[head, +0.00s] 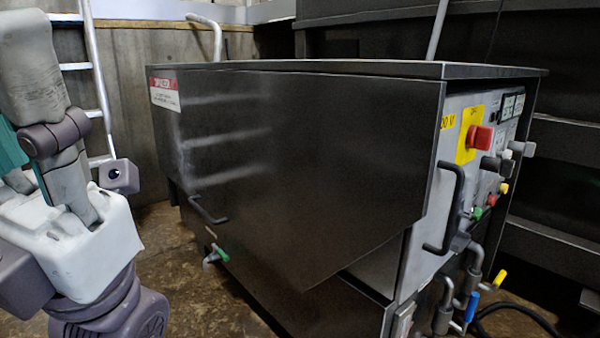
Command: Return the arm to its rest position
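One of my own arms (45,85) is in the head view at the left edge, a pale grey link with a purple-grey joint, folded close above a white and purple housing of mine. Neither gripper's fingers can be made out, so I cannot see whether they hold anything. The arm parts in view stand apart from the machine in the picture. My other arm does not show.
A large dark metal compactor (300,160) fills the middle, with handles on its front and side. Its right side carries a red switch (479,137) on a yellow plate, and levers below. A ladder (95,70) leans at the back left. Brown floor shows between.

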